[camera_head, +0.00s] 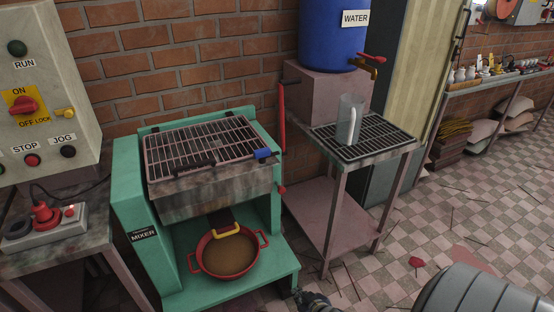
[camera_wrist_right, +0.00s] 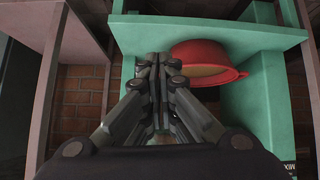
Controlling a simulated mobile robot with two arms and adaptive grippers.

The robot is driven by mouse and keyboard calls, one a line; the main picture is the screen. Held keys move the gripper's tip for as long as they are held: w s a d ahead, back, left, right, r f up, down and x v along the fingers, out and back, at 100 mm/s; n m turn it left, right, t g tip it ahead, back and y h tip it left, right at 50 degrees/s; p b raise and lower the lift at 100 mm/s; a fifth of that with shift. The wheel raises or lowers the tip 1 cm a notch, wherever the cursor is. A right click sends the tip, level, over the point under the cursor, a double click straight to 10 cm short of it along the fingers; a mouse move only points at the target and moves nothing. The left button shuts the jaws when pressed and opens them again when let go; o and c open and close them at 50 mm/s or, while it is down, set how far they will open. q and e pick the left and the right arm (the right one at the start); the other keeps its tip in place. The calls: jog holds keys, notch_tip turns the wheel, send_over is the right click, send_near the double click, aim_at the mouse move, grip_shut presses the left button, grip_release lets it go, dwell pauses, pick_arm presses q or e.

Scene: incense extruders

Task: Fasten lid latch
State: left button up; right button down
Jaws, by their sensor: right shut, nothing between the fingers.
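The green mixer (camera_head: 128,190) stands in the middle left of the head view, and its barred lid (camera_head: 200,142) lies down over the trough. A small blue piece (camera_head: 263,154), apparently the latch, sits at the lid's front right corner. I cannot tell whether it is fastened. My right gripper (camera_head: 304,296) is at the bottom edge of the head view, low and to the right of the mixer's base, apart from the latch. In the right wrist view the right gripper (camera_wrist_right: 156,62) has its fingers together, with nothing between them. My left gripper is not in view.
A red pot (camera_head: 228,255) stands on the mixer's lower shelf and shows in the wrist view (camera_wrist_right: 205,55). A red lever (camera_head: 282,115) rises at the mixer's right side. Right of it, a metal stand (camera_head: 390,150) bears a clear jug (camera_head: 349,120) below the blue water barrel (camera_head: 328,35).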

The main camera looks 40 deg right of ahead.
aim_at(267, 154)
jog(key=w+d+r+t, duration=0.2)
jog(key=w+r, duration=0.2)
jog(key=r, duration=0.8)
jog(key=w+d+r+t+h, duration=0.1)
jog(key=w+d+r+t, duration=0.2)
jog(key=r, duration=0.9)
jog(key=w+d+r+m+t+b, duration=0.1)
jog(key=w+d+r+t, duration=0.2)
jog(key=r, duration=0.9)
jog(key=shift+w+r+h, duration=0.4)
jog(key=shift+w, duration=0.7)
jog(key=shift+w+d, duration=0.1)
jog(key=x, duration=1.4)
